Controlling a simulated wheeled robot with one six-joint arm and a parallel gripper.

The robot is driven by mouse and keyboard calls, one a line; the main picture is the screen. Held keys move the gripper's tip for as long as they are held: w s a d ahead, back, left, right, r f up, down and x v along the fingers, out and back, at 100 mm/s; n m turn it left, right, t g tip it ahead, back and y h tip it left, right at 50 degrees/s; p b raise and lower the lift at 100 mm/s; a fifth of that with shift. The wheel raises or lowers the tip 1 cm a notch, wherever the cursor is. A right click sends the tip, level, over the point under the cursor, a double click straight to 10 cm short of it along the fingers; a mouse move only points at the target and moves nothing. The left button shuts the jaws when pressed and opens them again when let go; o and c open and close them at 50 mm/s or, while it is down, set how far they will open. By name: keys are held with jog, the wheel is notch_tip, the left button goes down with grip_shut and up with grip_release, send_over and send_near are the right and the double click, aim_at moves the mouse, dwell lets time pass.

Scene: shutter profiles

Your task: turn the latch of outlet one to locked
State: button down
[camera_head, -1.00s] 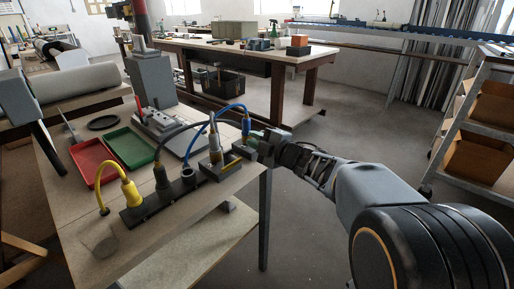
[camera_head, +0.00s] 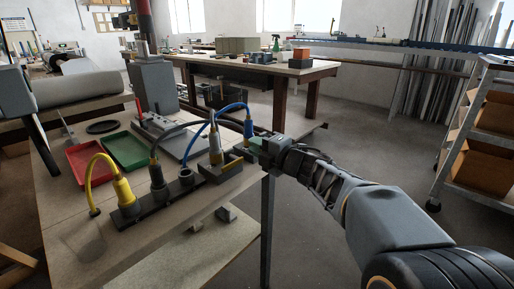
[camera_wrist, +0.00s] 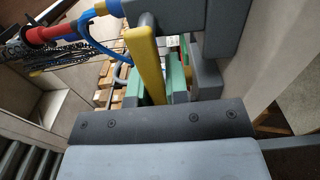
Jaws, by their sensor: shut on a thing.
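The yellow latch (camera_head: 232,158) is a bar on a dark grey outlet block (camera_head: 220,171) near the right edge of the workbench. In the wrist view the yellow latch (camera_wrist: 144,62) runs slantwise between the green-padded fingers of my gripper (camera_wrist: 155,86). In the head view my gripper (camera_head: 257,146) reaches in from the right at the block, shut on the latch. No outlet number is readable, and the finger contact is partly hidden.
A black socket strip (camera_head: 155,203) left of the block holds a yellow plug (camera_head: 123,189) and a black plug (camera_head: 157,175). Red (camera_head: 88,163) and green (camera_head: 128,149) trays lie behind. Looping cables hang close to my gripper. Open floor lies right of the bench.

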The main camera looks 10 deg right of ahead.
jog(key=c, duration=1.1)
grip_release()
jog(key=shift+p+v, duration=1.55)
jog(key=shift+v, duration=5.35)
